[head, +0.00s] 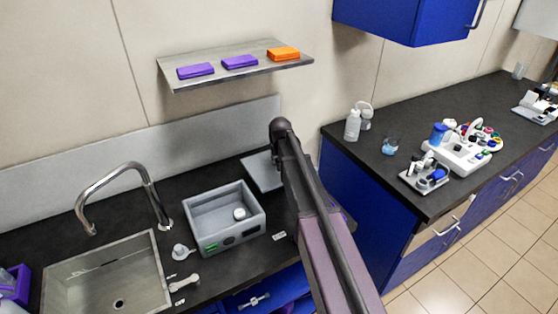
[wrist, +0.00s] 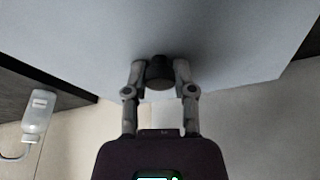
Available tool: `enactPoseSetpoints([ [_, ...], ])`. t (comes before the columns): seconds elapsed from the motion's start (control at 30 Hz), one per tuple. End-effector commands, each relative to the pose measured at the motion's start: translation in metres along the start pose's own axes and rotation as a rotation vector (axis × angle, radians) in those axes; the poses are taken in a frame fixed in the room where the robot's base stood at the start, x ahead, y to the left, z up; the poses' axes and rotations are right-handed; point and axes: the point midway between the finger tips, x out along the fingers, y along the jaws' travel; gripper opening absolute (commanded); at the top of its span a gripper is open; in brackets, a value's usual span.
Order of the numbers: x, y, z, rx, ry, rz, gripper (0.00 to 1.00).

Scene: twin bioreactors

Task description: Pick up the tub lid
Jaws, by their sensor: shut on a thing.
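The tub lid (head: 260,173) is a flat grey plate behind and to the right of the grey tub (head: 212,236), partly hidden by my arm. In the wrist view the lid (wrist: 225,40) fills the upper part, with a dark round knob (wrist: 158,76) on it. My gripper (wrist: 158,68) has a finger on each side of this knob and is shut on it. The head view hides my gripper behind my arm. I cannot tell whether the lid touches the counter.
A sink (head: 110,275) with a curved tap (head: 125,170) is at the left. A shelf (head: 235,73) with small boxes hangs above. A white bottle (head: 353,125) and lab items stand on the right counter (head: 400,190). Small pale parts lie between sink and tub.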

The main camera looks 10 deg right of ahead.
Motion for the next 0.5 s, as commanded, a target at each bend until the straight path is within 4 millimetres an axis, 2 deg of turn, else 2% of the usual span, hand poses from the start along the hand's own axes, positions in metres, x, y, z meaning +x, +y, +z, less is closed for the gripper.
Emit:
enactPoseSetpoints([
  [0.03, -0.0068, 0.0001, -0.0021, 0.000, 0.000, 0.000, 0.00],
  [0.13, -0.0110, 0.0002, -0.0034, 0.000, 0.000, 0.000, 0.00],
  [0.5, -0.0145, 0.0004, -0.0046, 0.000, 0.000, 0.000, 0.00],
])
